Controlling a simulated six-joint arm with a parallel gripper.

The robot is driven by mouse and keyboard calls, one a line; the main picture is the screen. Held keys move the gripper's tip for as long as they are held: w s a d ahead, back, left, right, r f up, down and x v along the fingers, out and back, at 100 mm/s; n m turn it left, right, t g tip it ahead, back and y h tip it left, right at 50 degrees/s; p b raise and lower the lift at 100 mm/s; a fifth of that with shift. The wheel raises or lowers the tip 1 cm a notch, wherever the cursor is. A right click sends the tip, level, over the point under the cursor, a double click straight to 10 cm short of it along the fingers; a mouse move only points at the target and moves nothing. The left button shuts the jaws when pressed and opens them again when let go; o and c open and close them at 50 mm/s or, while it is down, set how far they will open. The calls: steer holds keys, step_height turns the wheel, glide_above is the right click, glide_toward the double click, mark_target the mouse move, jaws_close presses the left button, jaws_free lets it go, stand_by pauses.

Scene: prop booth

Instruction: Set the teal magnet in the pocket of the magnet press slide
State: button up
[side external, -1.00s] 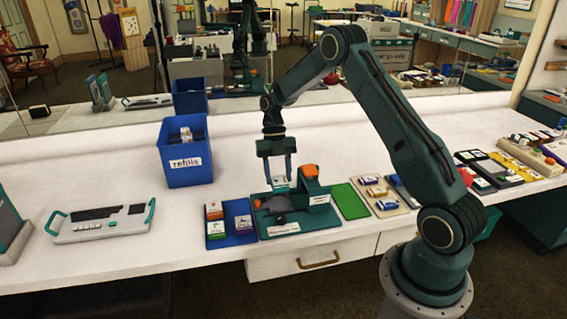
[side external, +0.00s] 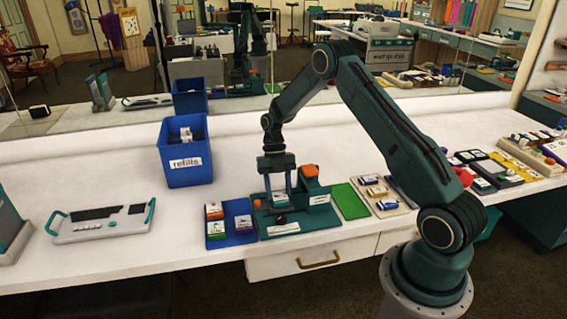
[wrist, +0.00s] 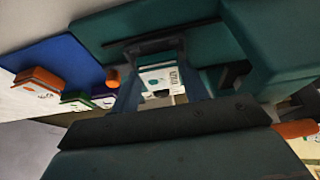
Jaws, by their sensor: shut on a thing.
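The magnet (side external: 279,196), a small white block with teal marking, is held between the fingers of my gripper (side external: 278,188). In the wrist view, the magnet (wrist: 159,76) sits between both fingers, with its printed face showing. My gripper is shut on it, low over the left part of the green magnet press (side external: 318,190). The press has an orange knob on top. In the wrist view, a dark slide (wrist: 152,46) shows just behind the magnet. The pocket is hidden by the magnet and fingers, and I cannot tell whether the magnet touches it.
A blue mat (side external: 231,234) with several small boxes lies left of the press. A blue refills bin (side external: 188,178) stands behind it. A green mat (side external: 350,201) and a beige tray (side external: 389,209) with small blocks lie to the right. The white table behind the press is clear.

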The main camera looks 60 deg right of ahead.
stand_by(0.4)
steer(key=o, duration=1.1)
steer(key=shift+c, duration=0.2)
steer(key=shift+r, duration=0.1)
steer(key=v, duration=1.3)
steer(key=shift+r, duration=0.2)
steer(key=shift+w+d, duration=0.1)
steer(key=shift+d, duration=0.05)
steer(key=shift+r, duration=0.1)
